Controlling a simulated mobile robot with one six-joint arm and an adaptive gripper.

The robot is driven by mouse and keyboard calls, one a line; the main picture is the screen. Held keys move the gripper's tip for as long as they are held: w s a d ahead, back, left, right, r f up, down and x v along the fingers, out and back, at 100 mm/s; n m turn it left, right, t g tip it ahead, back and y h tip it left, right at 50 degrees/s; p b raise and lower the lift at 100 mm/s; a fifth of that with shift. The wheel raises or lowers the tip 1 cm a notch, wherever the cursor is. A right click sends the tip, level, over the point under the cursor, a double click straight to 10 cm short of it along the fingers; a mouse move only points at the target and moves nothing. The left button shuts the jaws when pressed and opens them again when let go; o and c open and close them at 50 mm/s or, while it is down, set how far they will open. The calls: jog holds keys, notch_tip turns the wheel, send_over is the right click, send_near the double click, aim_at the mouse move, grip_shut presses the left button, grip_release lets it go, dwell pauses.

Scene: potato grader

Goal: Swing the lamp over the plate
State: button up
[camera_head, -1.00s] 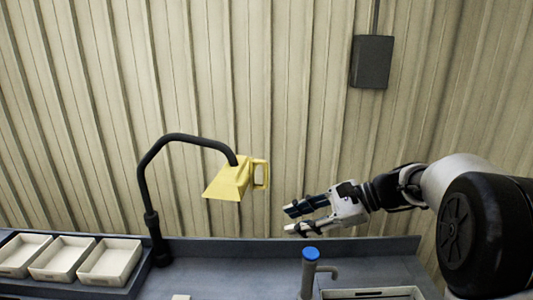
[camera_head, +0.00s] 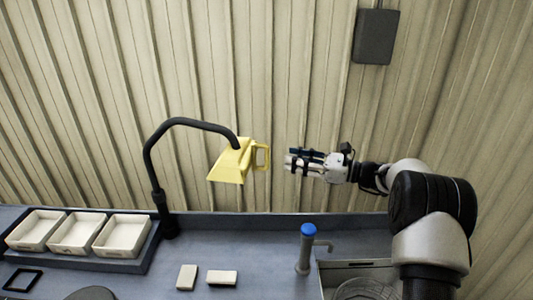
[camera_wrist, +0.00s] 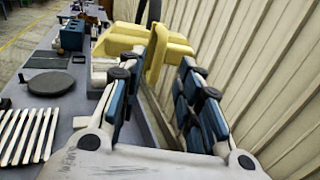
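The lamp has a black bent arm on a post and a yellow shade (camera_head: 230,163) with a yellow loop handle (camera_head: 262,157) on its right side. The shade hangs above the bench left of my gripper (camera_head: 290,163). My gripper is open and empty, level with the handle and a short gap to its right. In the wrist view the handle (camera_wrist: 156,54) stands upright ahead, in line with the space between my fingers (camera_wrist: 160,75). A dark round plate (camera_head: 92,294) is partly cut off at the bottom; it shows whole in the wrist view (camera_wrist: 51,83), left of the shade.
Three white trays (camera_head: 75,235) sit at the bench's left. Two pale blocks (camera_head: 222,277) lie on the bench (camera_head: 250,240). A blue-topped post (camera_head: 305,250) and a sink-like basin (camera_head: 345,270) are at the right. A corrugated wall stands close behind.

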aim_at(267, 150)
jog(key=x, duration=0.9)
jog(key=shift+w+a, duration=0.1)
jog(key=shift+a, duration=0.1)
jog(key=shift+c, duration=0.2)
grip_shut()
jog(key=shift+r, duration=0.1)
